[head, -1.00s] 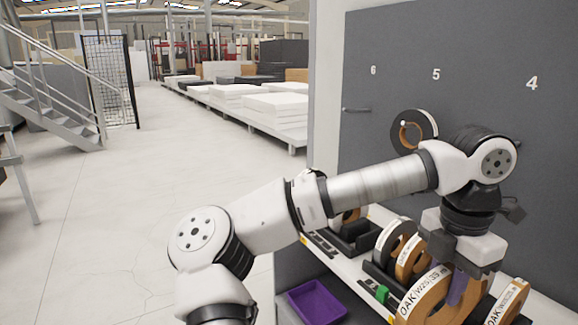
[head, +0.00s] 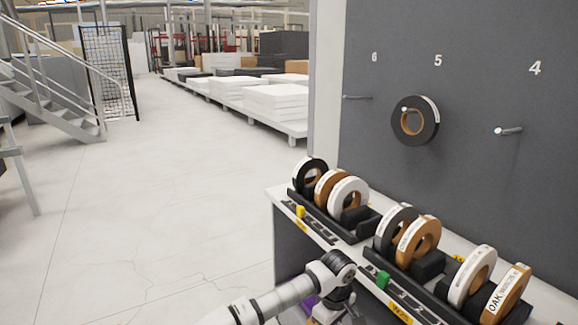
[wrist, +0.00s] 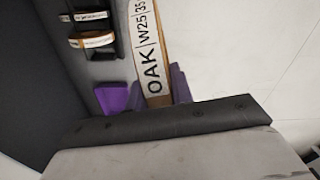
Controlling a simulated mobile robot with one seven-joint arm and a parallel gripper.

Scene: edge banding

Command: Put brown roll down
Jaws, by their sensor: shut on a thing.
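My gripper (wrist: 165,92) has purple fingers and is shut on a brown roll (wrist: 150,60). The roll carries a white label reading OAK and W25|35. In the wrist view only part of the roll's labelled rim shows, and the rest is cut off or hidden. In the head view my arm is folded low at the bottom centre, in front of the shelf unit. A small brown part of the held roll (head: 324,312) shows there at the bottom edge, and the fingertips are hard to make out.
The shelf (head: 283,198) bears black holders with several brown, white and black rolls. A black roll (head: 430,121) hangs on the peg under 5. The peg under 4 (head: 509,130) is bare. The floor at left is open.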

